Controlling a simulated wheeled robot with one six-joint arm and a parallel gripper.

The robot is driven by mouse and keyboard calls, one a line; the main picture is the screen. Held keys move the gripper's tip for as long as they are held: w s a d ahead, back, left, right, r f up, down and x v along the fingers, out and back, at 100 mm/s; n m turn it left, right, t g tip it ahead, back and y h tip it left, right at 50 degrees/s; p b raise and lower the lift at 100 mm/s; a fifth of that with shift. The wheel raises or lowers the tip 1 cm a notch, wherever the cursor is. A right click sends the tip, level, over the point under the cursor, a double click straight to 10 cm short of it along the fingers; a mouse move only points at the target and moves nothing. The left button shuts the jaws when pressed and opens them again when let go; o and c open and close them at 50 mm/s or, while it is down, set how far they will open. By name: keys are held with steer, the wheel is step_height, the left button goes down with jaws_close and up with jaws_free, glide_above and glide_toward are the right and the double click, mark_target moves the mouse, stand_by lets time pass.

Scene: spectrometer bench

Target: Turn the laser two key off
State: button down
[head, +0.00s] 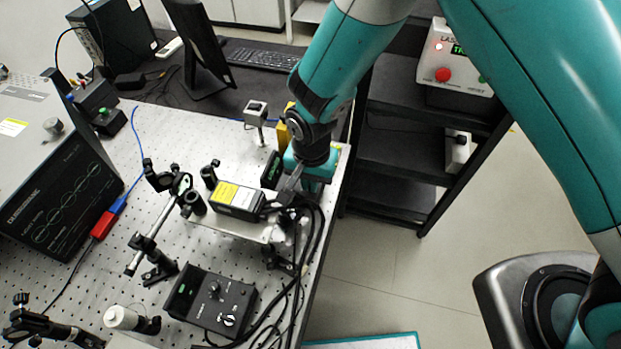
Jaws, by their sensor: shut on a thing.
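My gripper (291,185) points down at the right edge of the optical table, just right of a black laser head with a yellow label (228,194). It is shut on a small part, which I take for the laser two key; the jaws and cables hide it, so its angle cannot be told. A small dark upright box with a green face (271,170) stands close to the left of the gripper. A black control box (211,301) with a display, knobs and a round white-marked switch sits nearer the front, apart from the gripper.
Optic mounts (154,262) and posts stand on the perforated table (142,225). Black cables (310,240) hang along its right edge beside the gripper. A grey spectrometer (60,170) is at left. A dark shelf (405,160) at right carries a white laser box (455,68) with a lit red lamp.

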steer(key=n+b, duration=0.2)
steer(key=n, duration=0.2)
steer(key=shift+n, duration=0.4)
steer(key=n+b, duration=0.2)
steer(key=n, duration=0.2)
steer(key=n+b, duration=0.1)
steer(key=n, duration=0.4)
steer(key=shift+n+b, duration=0.45)
steer(key=shift+n, duration=1.55)
steer(key=shift+w+r, duration=0.1)
steer(key=c, duration=1.3)
jaws_free()
steer(key=shift+o, duration=0.2)
step_height(320, 180, up, 17)
steer(key=b, duration=0.3)
steer(key=shift+r, duration=0.2)
